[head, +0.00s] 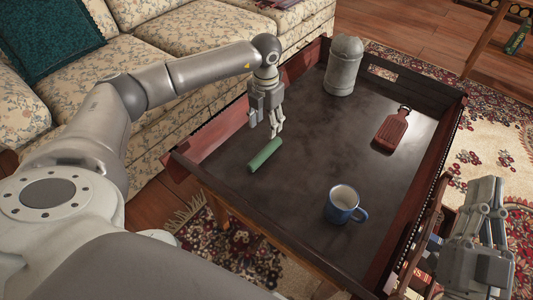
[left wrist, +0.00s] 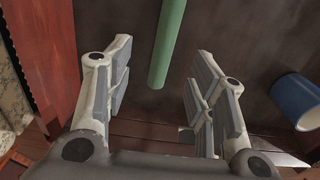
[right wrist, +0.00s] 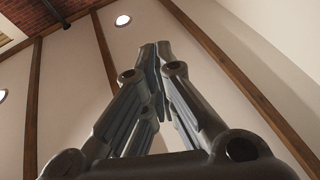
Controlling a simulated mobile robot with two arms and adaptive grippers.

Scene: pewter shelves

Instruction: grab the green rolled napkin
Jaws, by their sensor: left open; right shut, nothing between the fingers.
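The green rolled napkin (head: 265,154) lies on the dark tray table, towards its left side in the head view. My left gripper (head: 274,132) is open above the tray, close to the napkin's upper right end. In the left wrist view the napkin (left wrist: 168,42) runs between the two open fingers (left wrist: 155,88), from the top edge to about the fingertips' level. The fingers appear apart from it. My right gripper (head: 487,195) is shut and empty, off the tray's right side. In the right wrist view its fingers (right wrist: 158,55) meet.
The tray table (head: 290,205) has raised wooden walls. A floral sofa (head: 150,50) borders the left side. The tray's middle is clear.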

